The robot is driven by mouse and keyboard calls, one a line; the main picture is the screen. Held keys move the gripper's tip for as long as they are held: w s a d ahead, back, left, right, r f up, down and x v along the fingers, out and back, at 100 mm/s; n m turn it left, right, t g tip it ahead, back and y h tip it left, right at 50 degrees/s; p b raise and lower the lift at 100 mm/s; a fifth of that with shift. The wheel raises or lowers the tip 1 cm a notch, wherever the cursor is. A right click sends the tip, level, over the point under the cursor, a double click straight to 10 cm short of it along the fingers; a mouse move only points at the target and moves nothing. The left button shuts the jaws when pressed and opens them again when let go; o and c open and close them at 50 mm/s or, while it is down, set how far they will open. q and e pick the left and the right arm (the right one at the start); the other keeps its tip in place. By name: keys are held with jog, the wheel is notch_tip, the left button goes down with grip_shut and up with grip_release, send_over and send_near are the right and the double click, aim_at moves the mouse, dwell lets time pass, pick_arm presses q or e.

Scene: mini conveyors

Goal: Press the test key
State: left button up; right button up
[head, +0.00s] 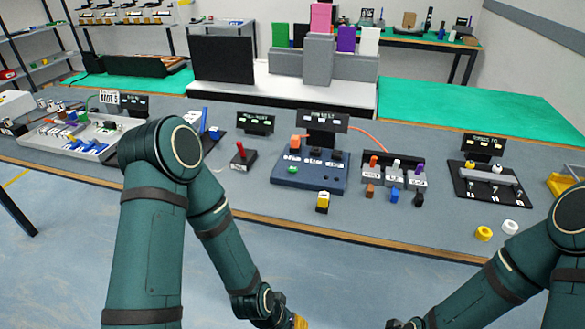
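A blue control panel (312,182) stands on the grey table, right of centre. On it are an orange upright part (295,142), a green button (292,169) and dark raised keys (315,152). White lettering on the panel is too small to read surely, so I cannot tell which key is the test key. A dark sign (322,122) stands behind the panel. My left gripper (298,321) is at the bottom edge, mostly cut off, with an orange-yellow bit showing. My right gripper (395,323) barely shows at the bottom edge. Both are well below and apart from the panel.
A yellow-topped block (323,200) stands before the panel. Left of it is a red joystick (240,156); right is a grey rack (393,167) with coloured pegs. My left forearm crosses the table's left part.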

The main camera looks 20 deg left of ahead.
pick_arm(q)
grip_shut()
dwell(1.1)
